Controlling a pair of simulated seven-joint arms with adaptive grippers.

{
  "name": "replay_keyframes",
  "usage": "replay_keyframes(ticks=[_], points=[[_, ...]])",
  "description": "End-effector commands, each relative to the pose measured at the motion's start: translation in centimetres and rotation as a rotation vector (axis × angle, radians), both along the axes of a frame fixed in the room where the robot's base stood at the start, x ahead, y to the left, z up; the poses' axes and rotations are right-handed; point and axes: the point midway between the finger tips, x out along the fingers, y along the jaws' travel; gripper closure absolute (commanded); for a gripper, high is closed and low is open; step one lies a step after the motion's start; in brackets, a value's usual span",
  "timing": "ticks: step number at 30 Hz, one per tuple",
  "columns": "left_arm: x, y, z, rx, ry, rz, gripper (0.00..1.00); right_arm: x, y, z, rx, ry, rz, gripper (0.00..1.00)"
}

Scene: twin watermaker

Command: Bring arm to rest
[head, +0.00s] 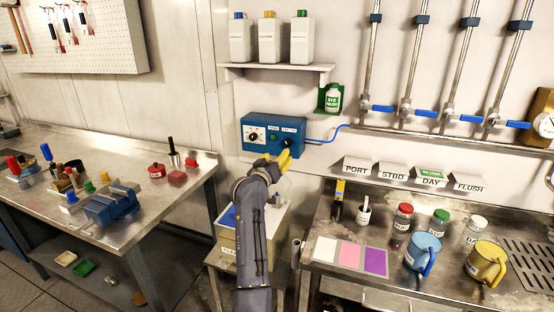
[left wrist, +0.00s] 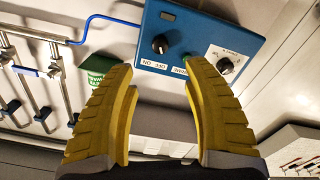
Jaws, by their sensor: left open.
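My left gripper (head: 284,160) has yellow fingers and is just in front of the lower right part of the blue control box (head: 272,134) on the wall. In the left wrist view, the left gripper (left wrist: 165,90) is open, with its two fingers well apart and nothing between them. The blue box (left wrist: 205,35) lies beyond the fingertips, with dark knobs and white labels. I cannot tell whether a fingertip touches it. My left arm (head: 252,235) reaches up from the bottom middle of the head view. My right gripper does not show.
A shelf (head: 277,74) with white bottles is above the box. A green eye wash holder (head: 330,98) and pipes with blue valve handles (head: 377,109) are to the right. A bench (head: 325,265) holds jars, a blue mug (head: 422,250) and a yellow mug (head: 485,262). A workbench (head: 130,228) stands left.

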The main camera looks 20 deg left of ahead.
Motion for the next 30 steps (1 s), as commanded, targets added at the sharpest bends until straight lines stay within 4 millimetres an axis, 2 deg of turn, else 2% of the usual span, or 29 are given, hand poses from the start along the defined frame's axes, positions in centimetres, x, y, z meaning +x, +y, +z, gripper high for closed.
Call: replay_keyframes(ticks=[11,14,17,20,24,26,30], points=[[0.0,0.0,-0.1,0.001,0.001,0.001,0.50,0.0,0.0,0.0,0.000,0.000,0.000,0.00],[-0.5,0.1,-1.1,0.020,0.017,0.004,0.50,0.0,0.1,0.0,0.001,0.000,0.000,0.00],[-2.0,0.5,-3.8,0.075,0.064,0.011,0.50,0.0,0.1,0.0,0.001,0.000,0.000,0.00],[-4.6,1.0,-7.9,0.167,0.137,0.019,0.50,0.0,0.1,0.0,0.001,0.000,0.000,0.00],[-9.6,1.7,-14.3,0.326,0.264,0.024,0.50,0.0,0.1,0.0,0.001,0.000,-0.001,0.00],[-12.0,2.0,-16.8,0.391,0.318,0.024,0.50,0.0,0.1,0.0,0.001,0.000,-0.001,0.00],[-18.0,2.5,-22.0,0.541,0.442,0.013,0.50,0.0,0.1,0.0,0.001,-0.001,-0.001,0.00]])
